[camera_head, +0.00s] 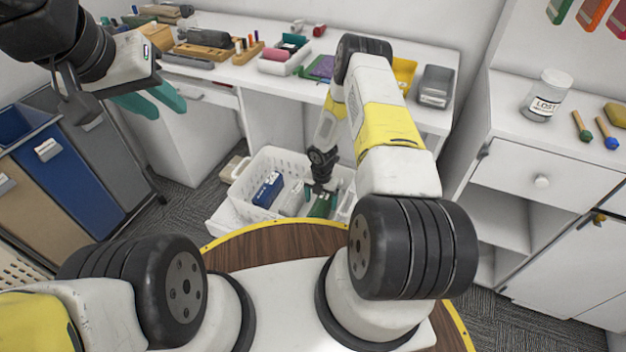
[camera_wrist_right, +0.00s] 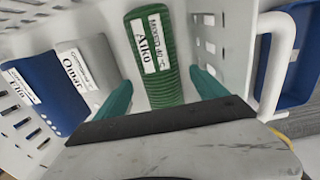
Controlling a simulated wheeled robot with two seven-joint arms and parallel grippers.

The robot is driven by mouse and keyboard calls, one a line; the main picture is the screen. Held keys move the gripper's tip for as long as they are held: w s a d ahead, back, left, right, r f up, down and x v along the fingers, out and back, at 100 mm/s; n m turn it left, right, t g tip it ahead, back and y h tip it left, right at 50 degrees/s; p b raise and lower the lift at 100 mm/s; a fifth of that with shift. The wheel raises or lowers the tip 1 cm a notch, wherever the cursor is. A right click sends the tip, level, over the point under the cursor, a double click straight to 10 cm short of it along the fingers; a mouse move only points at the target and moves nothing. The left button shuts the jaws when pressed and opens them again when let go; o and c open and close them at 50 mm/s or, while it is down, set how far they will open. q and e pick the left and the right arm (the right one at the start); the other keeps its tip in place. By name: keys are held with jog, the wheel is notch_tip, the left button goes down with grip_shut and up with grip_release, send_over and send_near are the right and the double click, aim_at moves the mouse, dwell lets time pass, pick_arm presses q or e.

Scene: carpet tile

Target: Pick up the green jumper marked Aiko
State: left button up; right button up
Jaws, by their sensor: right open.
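The green jumper (camera_wrist_right: 155,60) is a ribbed roll with white labels, one reading Aiko. It lies in a white slotted basket (camera_wrist_right: 228,40) and also shows in the head view (camera_head: 320,207), partly hidden by my right gripper (camera_head: 322,188). In the right wrist view, the teal fingers of that gripper (camera_wrist_right: 162,92) are open, one on either side of the roll's near end. Nothing is held; I cannot tell whether they touch it. My left gripper (camera_head: 152,101) hangs at the upper left with its two teal fingers apart and empty.
In the basket, a grey roll (camera_wrist_right: 98,62) marked Omar and a blue roll (camera_wrist_right: 45,95) lie left of the green one. A blue container (camera_wrist_right: 290,55) is outside the basket's right wall. A white desk (camera_head: 225,68) with stationery stands behind; a cabinet (camera_head: 540,165) stands right.

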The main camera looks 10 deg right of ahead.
jog(key=shift+f, duration=0.75)
jog(key=shift+r, duration=0.1)
grip_shut()
